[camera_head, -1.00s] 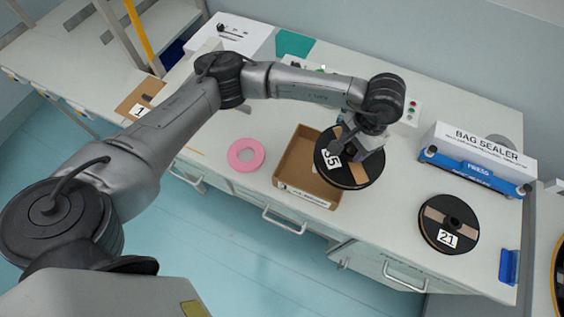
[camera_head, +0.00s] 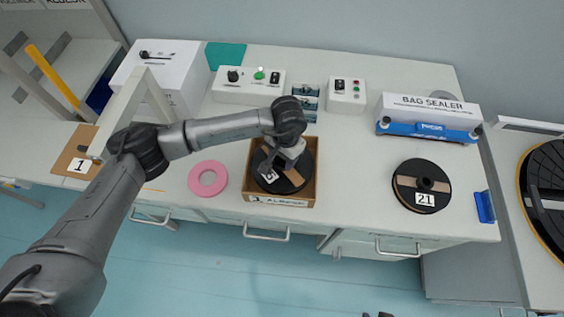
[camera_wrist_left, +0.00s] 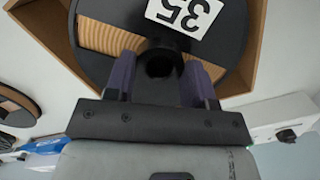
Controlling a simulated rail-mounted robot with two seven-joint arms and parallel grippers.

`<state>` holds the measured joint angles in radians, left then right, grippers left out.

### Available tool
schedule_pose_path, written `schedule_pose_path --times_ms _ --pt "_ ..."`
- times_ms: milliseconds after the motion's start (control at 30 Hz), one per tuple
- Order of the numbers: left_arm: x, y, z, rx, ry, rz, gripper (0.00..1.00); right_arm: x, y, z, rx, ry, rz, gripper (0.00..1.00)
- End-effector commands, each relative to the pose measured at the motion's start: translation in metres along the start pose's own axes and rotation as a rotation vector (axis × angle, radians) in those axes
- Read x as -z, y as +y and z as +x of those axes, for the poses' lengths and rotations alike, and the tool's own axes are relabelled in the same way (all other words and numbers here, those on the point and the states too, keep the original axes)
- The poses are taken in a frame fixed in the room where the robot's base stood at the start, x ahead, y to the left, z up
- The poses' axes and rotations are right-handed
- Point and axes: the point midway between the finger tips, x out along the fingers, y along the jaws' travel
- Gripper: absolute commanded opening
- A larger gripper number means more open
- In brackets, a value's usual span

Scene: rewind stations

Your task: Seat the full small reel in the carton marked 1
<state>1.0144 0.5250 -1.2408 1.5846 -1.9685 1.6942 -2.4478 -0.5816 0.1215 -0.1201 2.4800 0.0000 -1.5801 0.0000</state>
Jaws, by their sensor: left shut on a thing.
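The full small reel (camera_head: 289,184), black with brown windings and a white label reading 35 in the left wrist view (camera_wrist_left: 110,40), is held by its hub. My left gripper (camera_head: 280,164) is shut on that hub; its fingers show in the left wrist view (camera_wrist_left: 160,72). The open brown carton (camera_head: 312,160), with a 1 on its front label, surrounds the reel in the head view. The reel lies within the carton's outline. I cannot tell whether it rests on the carton's floor. A carton wall (camera_wrist_left: 254,55) shows beside the reel. My right gripper is not clearly in view.
A reel labelled 21 (camera_head: 406,197) sits to the right, before the bag sealer (camera_head: 430,112). Control boxes (camera_head: 248,87) stand behind. A brown panel marked 1 (camera_head: 88,140) lies at the left.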

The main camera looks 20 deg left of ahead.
Motion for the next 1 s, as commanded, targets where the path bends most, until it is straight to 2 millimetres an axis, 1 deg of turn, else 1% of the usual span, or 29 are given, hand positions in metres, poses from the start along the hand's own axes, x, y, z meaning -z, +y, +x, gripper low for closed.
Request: schedule_pose_path --times_ms 67,300,367,633,800,833,1000 --pt "0.001 0.0 0.003 0.0 0.001 0.0 0.08 0.0 0.001 0.0 -0.002 0.0 -0.002 0.43" --pt "0.003 0.0 0.03 -0.001 -0.001 -0.002 0.08 -0.001 0.001 0.002 -0.003 0.0 -0.003 0.43" --pt "0.004 0.0 0.035 -0.001 -0.001 0.0 0.08 -0.001 0.001 0.002 -0.003 0.0 -0.003 0.43" --pt "0.004 0.0 0.036 0.0 0.001 0.0 0.08 0.0 0.0 0.002 -0.001 0.0 -0.001 0.43" --pt "0.005 0.0 0.04 0.0 0.001 0.0 0.08 -0.001 -0.001 0.007 0.002 0.002 0.003 0.43" --pt "0.004 0.0 0.041 0.001 -0.001 0.0 0.51 -0.001 -0.001 0.006 0.003 0.002 0.004 0.43" --pt "0.004 0.0 0.039 0.0 -0.001 0.0 0.67 -0.001 -0.002 0.005 0.004 0.002 0.006 0.43"
